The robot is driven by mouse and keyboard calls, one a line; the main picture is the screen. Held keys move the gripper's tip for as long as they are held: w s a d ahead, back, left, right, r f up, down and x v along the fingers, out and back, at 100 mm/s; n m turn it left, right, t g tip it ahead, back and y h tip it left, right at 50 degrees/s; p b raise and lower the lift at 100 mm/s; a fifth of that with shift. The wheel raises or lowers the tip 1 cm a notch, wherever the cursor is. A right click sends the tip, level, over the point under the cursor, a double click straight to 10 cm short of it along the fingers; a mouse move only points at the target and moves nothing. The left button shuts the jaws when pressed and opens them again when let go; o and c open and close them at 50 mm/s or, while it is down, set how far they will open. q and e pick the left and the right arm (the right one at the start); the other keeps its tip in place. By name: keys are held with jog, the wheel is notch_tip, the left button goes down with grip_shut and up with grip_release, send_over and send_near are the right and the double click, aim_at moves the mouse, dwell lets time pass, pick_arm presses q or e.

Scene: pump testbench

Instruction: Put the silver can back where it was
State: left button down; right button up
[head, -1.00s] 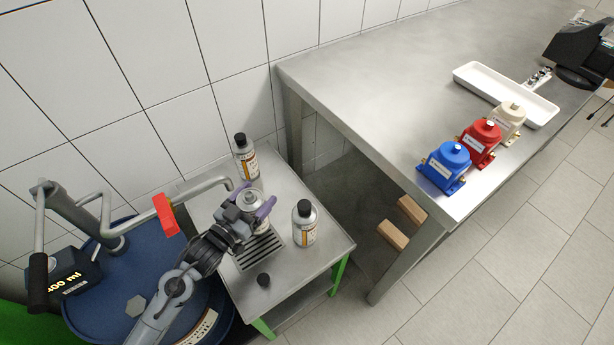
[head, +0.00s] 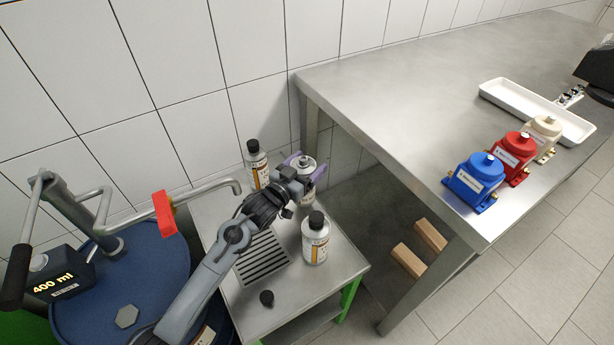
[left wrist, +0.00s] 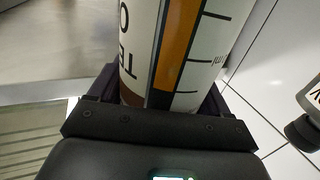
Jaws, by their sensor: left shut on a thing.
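My left gripper (head: 306,170) is shut on the silver can (head: 304,164), its purple fingers around the can's sides. The can is upright with a bare silver top and no black cap. It is over the back right part of the small steel table (head: 333,262), between two black-capped cans. I cannot tell whether its base touches the table. In the left wrist view the can's white label with an orange stripe (left wrist: 180,45) fills the space between the fingers.
One capped can (head: 257,166) stands behind left, another (head: 315,240) in front. A loose black cap (head: 266,298) lies near the front edge. A bent spout (head: 205,187) from the blue drum (head: 155,275) reaches over the table beside the drain grate (head: 263,260). The large bench (head: 400,100) is at right.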

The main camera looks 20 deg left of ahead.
pick_arm(q)
jog(key=shift+f+b, duration=1.05)
jog(key=shift+f, duration=0.65)
jog(key=shift+f, duration=0.1)
grip_release()
jog(key=shift+f, duration=0.1)
